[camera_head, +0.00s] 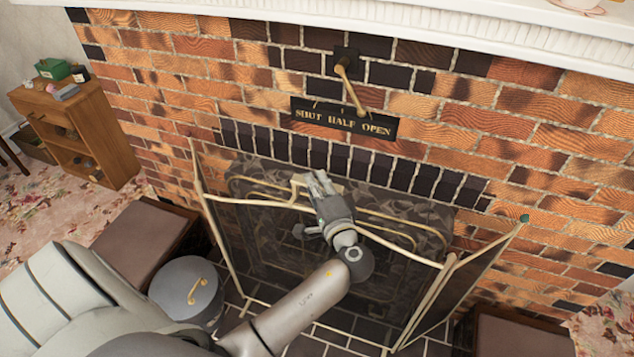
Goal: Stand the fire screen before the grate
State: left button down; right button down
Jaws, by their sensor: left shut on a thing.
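The fire screen (262,240) is a dark, see-through mesh in a thin brass frame, with a wide middle panel and side panels angled at its left and right. It stands upright in front of the fireplace opening, on or close to the tiled hearth; its lower edge is partly hidden by my arm. The grate (405,205) shows only dimly behind the mesh as dark, mottled shapes. My left gripper (320,184) is shut on the screen at the brass handle in the middle of its top rail. My right gripper is not in view.
A lidded grey bucket (188,292) stands left of the screen, beside a brown padded box seat (140,245). Another brown seat (520,335) is at the lower right. A lever with a "SHUT HALF OPEN" plate (343,119) is on the brick wall above. A wooden cabinet (105,130) stands left.

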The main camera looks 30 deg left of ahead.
pick_arm(q)
jog(key=shift+f+b, duration=0.25)
jog(key=shift+b, duration=0.2)
dwell(0.9)
dwell(0.5)
jog(key=c, duration=1.5)
grip_release()
jog(key=shift+s+d, duration=0.1)
jog(key=shift+f, duration=0.1)
